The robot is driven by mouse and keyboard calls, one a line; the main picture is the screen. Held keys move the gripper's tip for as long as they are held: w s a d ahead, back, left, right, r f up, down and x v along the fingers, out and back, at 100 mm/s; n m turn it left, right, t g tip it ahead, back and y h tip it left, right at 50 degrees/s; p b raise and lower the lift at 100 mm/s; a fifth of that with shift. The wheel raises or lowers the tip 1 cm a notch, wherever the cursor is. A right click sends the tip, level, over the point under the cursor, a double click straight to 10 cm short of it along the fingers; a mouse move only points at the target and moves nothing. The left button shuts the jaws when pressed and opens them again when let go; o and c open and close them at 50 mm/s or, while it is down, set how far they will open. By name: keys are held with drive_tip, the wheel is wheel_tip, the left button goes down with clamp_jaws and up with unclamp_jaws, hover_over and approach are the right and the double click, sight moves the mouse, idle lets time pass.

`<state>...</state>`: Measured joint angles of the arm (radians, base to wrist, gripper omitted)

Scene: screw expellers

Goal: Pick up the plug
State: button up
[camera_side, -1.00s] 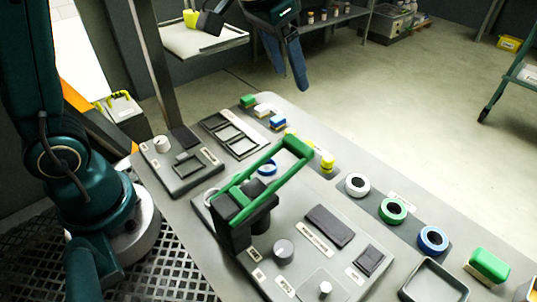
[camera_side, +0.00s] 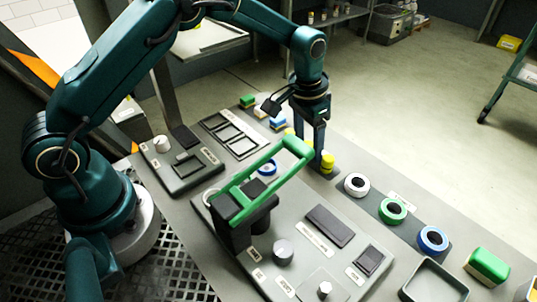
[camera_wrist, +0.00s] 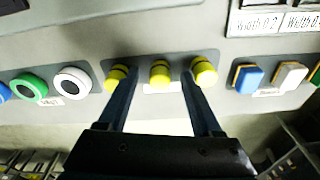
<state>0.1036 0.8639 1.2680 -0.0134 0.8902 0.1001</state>
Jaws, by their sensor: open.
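Several short yellow cylinders stand in a row, likely the plugs. The wrist view shows a left plug (camera_wrist: 117,76), a middle plug (camera_wrist: 160,72) and a right plug (camera_wrist: 203,72), each upright on a grey strip. My gripper (camera_wrist: 159,78) is open and empty. In the wrist view, its two fingers appear on either side of the middle plug, and their tips overlap the outer two plugs. In the side view my gripper (camera_side: 312,146) points down over the row. One end plug (camera_side: 327,162) shows clear at its right, and the fingers hide the middle one.
White (camera_side: 357,185), green (camera_side: 392,210) and blue (camera_side: 433,239) rings lie along the bench edge on one side of the plugs. Blue (camera_wrist: 249,78) and white (camera_wrist: 290,76) blocks sit on the other. A tall green handle (camera_side: 268,172) rises from the panel close to my gripper.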

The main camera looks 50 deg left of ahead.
drive_tip(key=shift+f, duration=0.3)
drive_tip(key=shift+c, duration=0.3)
clamp_jaws()
drive_tip(key=shift+r, duration=0.1)
